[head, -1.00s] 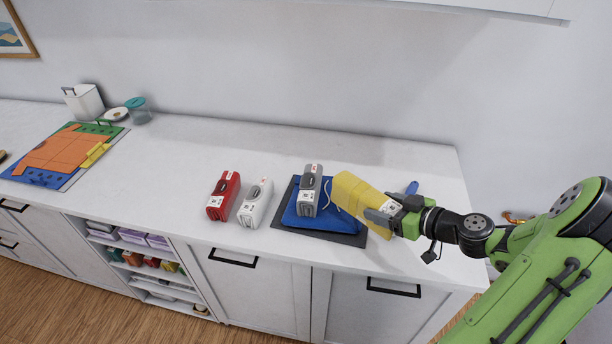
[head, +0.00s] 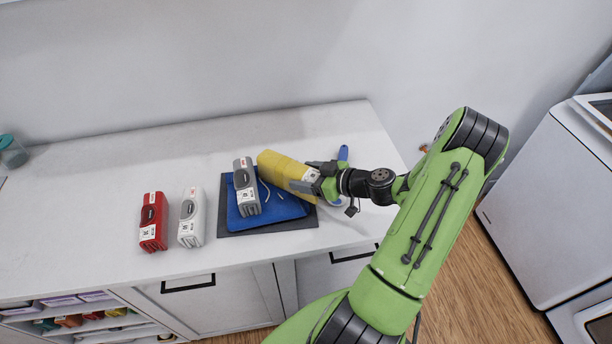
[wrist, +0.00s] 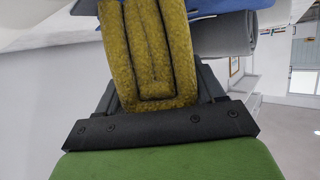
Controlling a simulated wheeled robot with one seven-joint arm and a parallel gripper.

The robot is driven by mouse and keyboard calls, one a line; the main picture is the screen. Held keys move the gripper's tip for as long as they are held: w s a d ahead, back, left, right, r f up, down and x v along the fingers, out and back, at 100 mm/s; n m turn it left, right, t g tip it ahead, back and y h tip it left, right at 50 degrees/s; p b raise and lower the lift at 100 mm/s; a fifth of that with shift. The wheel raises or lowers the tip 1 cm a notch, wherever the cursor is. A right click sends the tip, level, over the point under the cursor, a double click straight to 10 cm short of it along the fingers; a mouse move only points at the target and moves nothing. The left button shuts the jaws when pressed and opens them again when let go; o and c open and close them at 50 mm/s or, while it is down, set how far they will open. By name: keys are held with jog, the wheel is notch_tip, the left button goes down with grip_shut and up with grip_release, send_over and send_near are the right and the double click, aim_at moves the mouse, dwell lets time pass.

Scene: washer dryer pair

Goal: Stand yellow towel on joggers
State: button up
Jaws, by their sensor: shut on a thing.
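The yellow towel (head: 281,168) is a folded roll held by my gripper (head: 314,180), which is shut on its right end. In the wrist view the towel (wrist: 148,50) shows its folded layers between the jaws (wrist: 155,110). The blue joggers (head: 282,207) lie folded flat on a dark grey mat. The towel is tilted and overlaps the right back part of the joggers in the head view. I cannot tell whether it touches them. A grey rolled towel (head: 246,187) stands on the left part of the joggers, beside the yellow one.
A red item (head: 153,222) and a white item (head: 191,217) stand left of the dark grey mat (head: 240,231). A blue-handled object (head: 343,153) lies behind my gripper. A white appliance (head: 550,205) stands across a floor gap at right.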

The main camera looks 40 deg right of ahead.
jog(key=o, duration=1.3)
jog(key=shift+c, duration=0.2)
jog(key=v, duration=1.2)
jog(key=a+r+g+h, duration=0.1)
jog(key=a+r+g, duration=0.25)
jog(key=a, duration=0.45)
jog(key=a+r+g+h, duration=0.1)
jog(key=a+r+g, duration=0.1)
jog(key=a+g, duration=0.5)
jog(key=s+a+r+m+t+h, duration=0.3)
jog(key=s+a+r+m, duration=0.1)
jog(key=s+a+r, duration=0.4)
jog(key=shift+s+r+m, duration=0.3)
jog(key=shift+s, duration=0.5)
